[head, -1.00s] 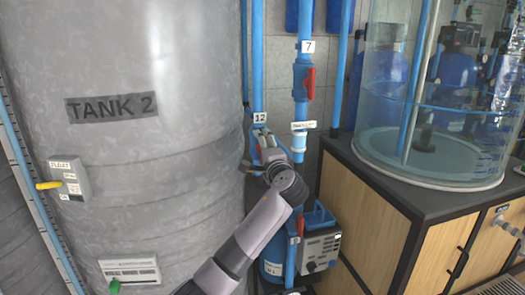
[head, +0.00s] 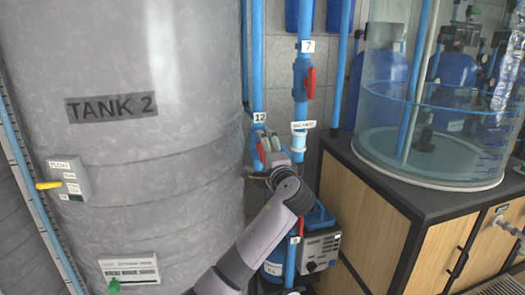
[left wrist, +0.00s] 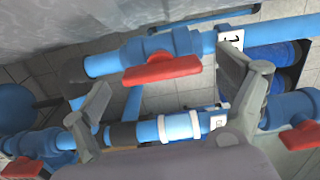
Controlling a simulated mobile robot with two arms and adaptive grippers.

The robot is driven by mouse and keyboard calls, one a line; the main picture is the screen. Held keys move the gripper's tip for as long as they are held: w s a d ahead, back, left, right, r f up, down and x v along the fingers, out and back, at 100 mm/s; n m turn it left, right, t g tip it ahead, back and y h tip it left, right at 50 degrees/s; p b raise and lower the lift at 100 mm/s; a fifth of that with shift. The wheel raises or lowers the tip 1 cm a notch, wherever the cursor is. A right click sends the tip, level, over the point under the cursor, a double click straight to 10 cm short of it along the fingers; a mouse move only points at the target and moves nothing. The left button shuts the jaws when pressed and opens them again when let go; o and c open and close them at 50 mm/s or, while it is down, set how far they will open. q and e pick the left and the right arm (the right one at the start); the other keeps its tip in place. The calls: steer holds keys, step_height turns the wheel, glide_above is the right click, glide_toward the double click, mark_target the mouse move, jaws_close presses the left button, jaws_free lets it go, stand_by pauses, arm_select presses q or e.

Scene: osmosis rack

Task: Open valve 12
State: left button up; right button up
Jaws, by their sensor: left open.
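The label 12 (head: 259,117) is on a blue vertical pipe right of the grey tank. Below it, my left gripper (head: 272,150) is at the valve, partly covering it, with red showing beside the fingers. In the left wrist view, a blue valve body (left wrist: 172,44) carries a red handle (left wrist: 160,70) that lies roughly along its pipe. My open left gripper (left wrist: 168,98) has one finger on each side of the handle; contact cannot be told. A partly hidden white label (left wrist: 231,40) is beside the right finger. My right gripper is not in view.
Tank 2 (head: 120,200) stands close on the left. Valve 7's red handle (head: 310,83) is on the neighbouring pipe. Another red-handled valve (left wrist: 300,136) is at the lower right of the wrist view. A wooden cabinet (head: 370,200) with a clear tank stands right.

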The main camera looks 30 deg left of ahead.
arm_select(q)
steer(key=v, duration=0.9)
steer(key=d+f+m+g+h, duration=0.15)
steer(key=f+h, duration=0.25)
steer(key=f, duration=1.6)
steer(key=d+f+m+g+h, duration=0.1)
steer(key=d+f+m+h, duration=0.2)
steer(key=f, duration=1.7)
steer(key=s+d+f+n+g+h, duration=0.2)
steer(key=s+f, duration=0.6)
steer(key=f, duration=0.2)
steer(key=s+d+f+n+g+h, duration=0.1)
steer(key=s+f+h, duration=0.1)
steer(key=s+f, duration=0.7)
steer(key=s+d+f+n+g+h, duration=0.1)
steer(key=s+f, duration=0.5)
steer(key=s, duration=0.6)
steer(key=s+d+f+n+g+h, duration=0.1)
steer(key=s+f, duration=0.5)
steer(key=s, duration=0.6)
steer(key=s+d+f+n+g, duration=0.1)
steer(key=s+f+n+g, duration=0.2)
steer(key=s, duration=1)
step_height(320, 180, down, 4)
steer(key=shift+d+n+h, duration=0.25)
steer(key=shift+n+h, duration=0.15)
steer(key=shift+n, duration=0.55)
